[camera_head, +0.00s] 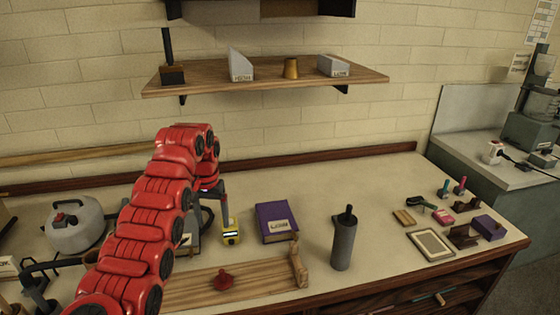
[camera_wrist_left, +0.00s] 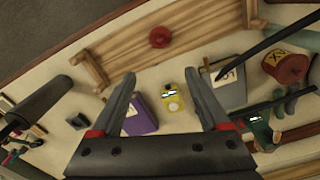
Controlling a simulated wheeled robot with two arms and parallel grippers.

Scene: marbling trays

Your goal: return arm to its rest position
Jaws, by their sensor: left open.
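My left arm (camera_head: 150,215) is red and segmented. It reaches in from the lower left over the bench and bends down at its far end. My left gripper (camera_head: 222,208) points down above the bench, close to a small yellow device (camera_head: 231,233). In the left wrist view the gripper (camera_wrist_left: 164,90) has its two dark fingers spread wide with nothing held between them. The yellow device (camera_wrist_left: 173,100) shows beyond the gap, and a purple box (camera_wrist_left: 142,121) is partly behind one finger. My right gripper is in neither view.
A purple book-like box (camera_head: 276,222) and a dark grey cylinder (camera_head: 344,240) stand right of the gripper. A wooden frame (camera_head: 190,295) with a red knob (camera_head: 222,280) lies in front. A kettle (camera_head: 77,228) stands left. A loaded shelf (camera_head: 210,82) hangs above. Small items crowd the right end.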

